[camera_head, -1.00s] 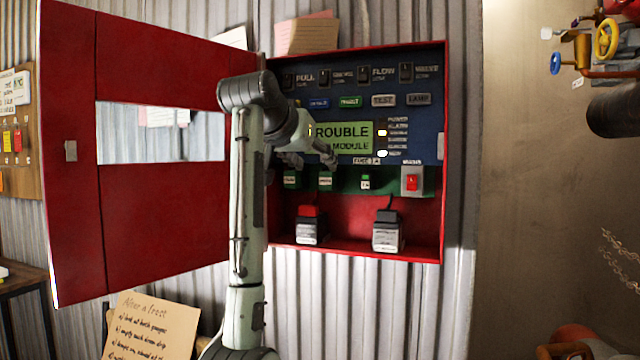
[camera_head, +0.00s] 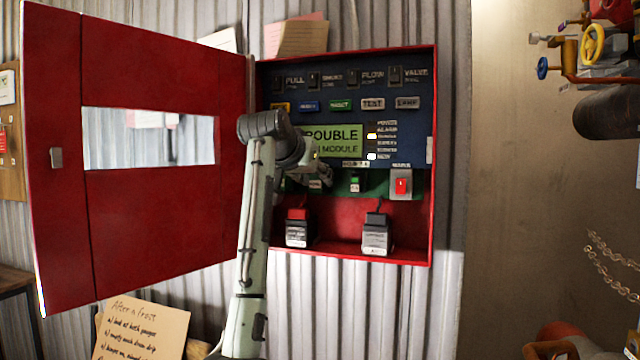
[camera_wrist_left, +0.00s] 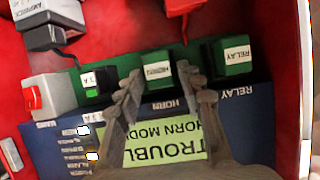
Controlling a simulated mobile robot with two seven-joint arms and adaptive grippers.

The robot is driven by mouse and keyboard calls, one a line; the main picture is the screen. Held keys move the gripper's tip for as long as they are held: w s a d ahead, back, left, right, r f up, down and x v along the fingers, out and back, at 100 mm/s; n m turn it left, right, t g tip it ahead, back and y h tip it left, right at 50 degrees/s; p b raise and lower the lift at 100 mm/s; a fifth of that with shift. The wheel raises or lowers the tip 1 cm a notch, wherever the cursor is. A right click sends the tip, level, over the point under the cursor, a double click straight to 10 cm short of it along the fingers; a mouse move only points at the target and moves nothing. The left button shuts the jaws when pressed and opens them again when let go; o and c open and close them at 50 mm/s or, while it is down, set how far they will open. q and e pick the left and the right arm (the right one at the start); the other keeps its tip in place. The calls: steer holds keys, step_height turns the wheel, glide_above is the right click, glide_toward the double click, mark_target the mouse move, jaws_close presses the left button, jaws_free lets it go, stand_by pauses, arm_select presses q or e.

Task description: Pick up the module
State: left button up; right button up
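The green horn module (camera_wrist_left: 158,70) sits in the green strip of the wall panel. Its label (camera_head: 315,184) shows in the head view, partly behind my left gripper. My left gripper (camera_wrist_left: 160,74) is open, one fingertip on each side of the horn module in the left wrist view; I cannot tell whether they touch it. In the head view the left gripper (camera_head: 306,180) is at the strip, below the display (camera_head: 345,140), which reads "TROUBLE" and "MODULE". A green relay module (camera_wrist_left: 233,55) is beside it. My right gripper is not in view.
A small fuse block (camera_head: 355,184) and a grey block with a red switch (camera_head: 401,186) share the strip. Two boxes, one red-topped (camera_head: 297,230) and one grey (camera_head: 375,238), stand on the cabinet floor. The red door (camera_head: 150,220) hangs open at left.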

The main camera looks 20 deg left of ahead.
arm_select(q)
jaws_close()
steer(key=shift+r, duration=0.1)
arm_select(e)
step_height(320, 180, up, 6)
steer(key=b, duration=0.3)
arm_select(q)
steer(key=s+p, duration=0.5)
steer(key=s, duration=1.3)
steer(key=shift+a, duration=0.3)
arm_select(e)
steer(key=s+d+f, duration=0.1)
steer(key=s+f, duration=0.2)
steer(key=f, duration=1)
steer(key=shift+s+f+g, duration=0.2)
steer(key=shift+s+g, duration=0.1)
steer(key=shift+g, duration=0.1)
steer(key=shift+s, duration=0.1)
